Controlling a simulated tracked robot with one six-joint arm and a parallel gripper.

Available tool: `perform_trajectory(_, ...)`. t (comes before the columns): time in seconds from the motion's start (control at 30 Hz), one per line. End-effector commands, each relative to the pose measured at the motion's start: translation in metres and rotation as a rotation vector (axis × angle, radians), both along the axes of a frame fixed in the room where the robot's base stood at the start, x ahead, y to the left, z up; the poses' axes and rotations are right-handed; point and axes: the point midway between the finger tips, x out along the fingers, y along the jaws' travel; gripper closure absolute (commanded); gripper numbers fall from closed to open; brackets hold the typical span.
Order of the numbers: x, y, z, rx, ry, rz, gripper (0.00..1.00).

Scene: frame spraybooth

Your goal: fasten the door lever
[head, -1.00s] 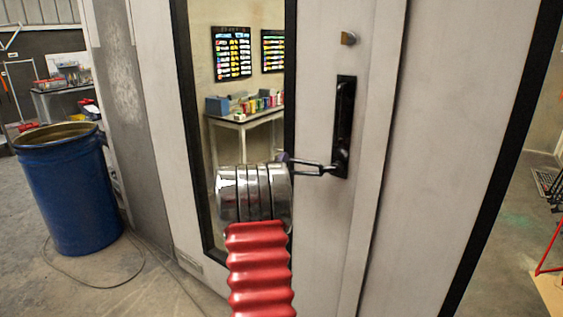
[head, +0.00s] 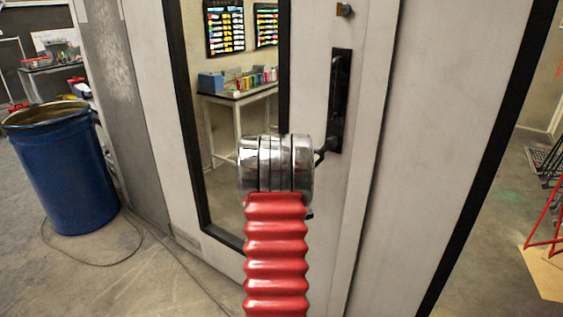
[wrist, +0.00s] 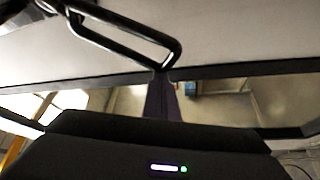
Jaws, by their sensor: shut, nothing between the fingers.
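The door lever (head: 324,152) is a dark bar on a tall black plate (head: 340,95) on the pale door. In the head view its visible part slants down and left from the plate's lower end, and the rest is hidden behind my chrome wrist. In the wrist view the lever (wrist: 130,26) is a long black loop at upper left. My gripper (wrist: 162,76) is shut and empty, its fingers pointing up close to the loop's rounded end. I cannot tell whether they touch it. In the head view the fingers are hidden.
The door (head: 220,243) has a tall black-framed window, with a table (head: 240,95) and racks behind it. A blue drum (head: 65,170) stands at left. A cable lies on the floor there.

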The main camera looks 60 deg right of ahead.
Motion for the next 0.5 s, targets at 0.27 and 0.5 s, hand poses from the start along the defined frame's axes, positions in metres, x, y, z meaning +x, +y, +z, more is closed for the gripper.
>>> perform_trajectory(0.27, -0.029, 0.004, -0.023, 0.034, 0.208, -0.003, 1.00)
perform_trajectory(0.5, -0.042, 0.006, -0.031, 0.047, 0.305, -0.001, 1.00)
